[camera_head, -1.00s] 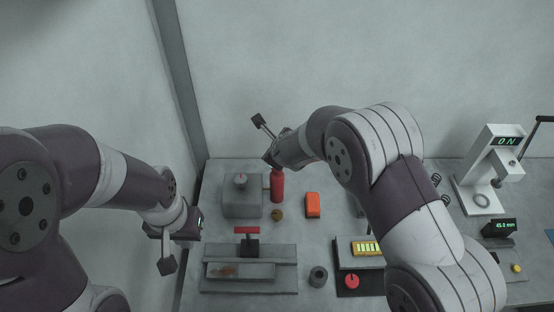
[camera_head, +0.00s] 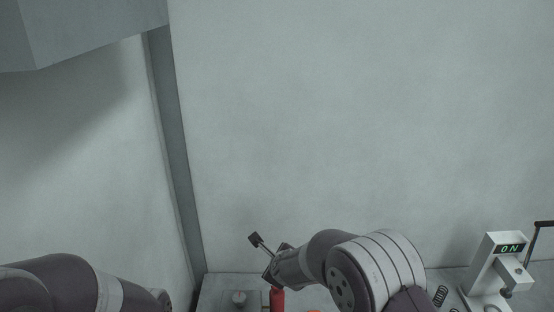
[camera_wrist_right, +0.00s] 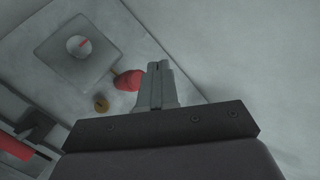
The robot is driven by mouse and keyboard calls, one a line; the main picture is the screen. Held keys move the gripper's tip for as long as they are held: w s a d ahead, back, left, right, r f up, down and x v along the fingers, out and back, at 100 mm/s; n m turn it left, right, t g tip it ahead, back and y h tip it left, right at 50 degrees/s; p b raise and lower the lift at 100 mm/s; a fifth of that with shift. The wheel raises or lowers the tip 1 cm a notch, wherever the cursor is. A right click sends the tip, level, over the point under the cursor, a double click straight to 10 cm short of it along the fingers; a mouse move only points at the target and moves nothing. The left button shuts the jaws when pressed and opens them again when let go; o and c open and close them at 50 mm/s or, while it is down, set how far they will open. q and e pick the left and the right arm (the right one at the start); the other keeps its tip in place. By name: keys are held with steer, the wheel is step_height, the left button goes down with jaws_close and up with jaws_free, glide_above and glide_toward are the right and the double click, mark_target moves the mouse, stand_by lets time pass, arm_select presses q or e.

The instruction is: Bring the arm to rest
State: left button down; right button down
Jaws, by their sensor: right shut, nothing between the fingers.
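My right arm reaches in from the lower right in the head view, bent over the back of the table. Its gripper (camera_head: 270,279) is close to the red cylinder (camera_head: 277,298) at the lower edge of the picture. In the right wrist view the gripper's fingers (camera_wrist_right: 157,86) are together with nothing between them. The red cylinder (camera_wrist_right: 128,80) shows just left of them there. My left arm shows only as upper links at the lower left of the head view; its gripper is out of the picture.
A grey block (camera_wrist_right: 77,50) with a round dial stands on the table, with a small brown knob (camera_wrist_right: 101,104) nearby. A white device (camera_head: 493,270) reading "ON" and a coiled spring (camera_head: 440,296) are at right. Walls rise behind and left. Most of the table is out of view.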

steer(key=s+d+f+n+g, duration=0.1)
steer(key=s+d+n+g, duration=0.2)
steer(key=s+n, duration=0.5)
steer(key=s+d+f+n+g, duration=0.2)
steer(key=s+n+g, duration=0.1)
steer(key=s+n, duration=0.5)
steer(key=s+d+r+n+h, duration=0.1)
steer(key=s+d+r+n, duration=0.2)
steer(key=s+d+n, duration=0.1)
steer(key=s+d+r+n+g, duration=0.1)
steer(key=s+d+r+n, duration=0.1)
steer(key=s+d, duration=0.5)
steer(key=shift+s+d+r+n+h, duration=0.2)
steer(key=shift+d+r+n+h, duration=0.2)
steer(key=shift+d+n, duration=0.65)
steer(key=shift+s+d, duration=0.1)
steer(key=shift+d, duration=0.1)
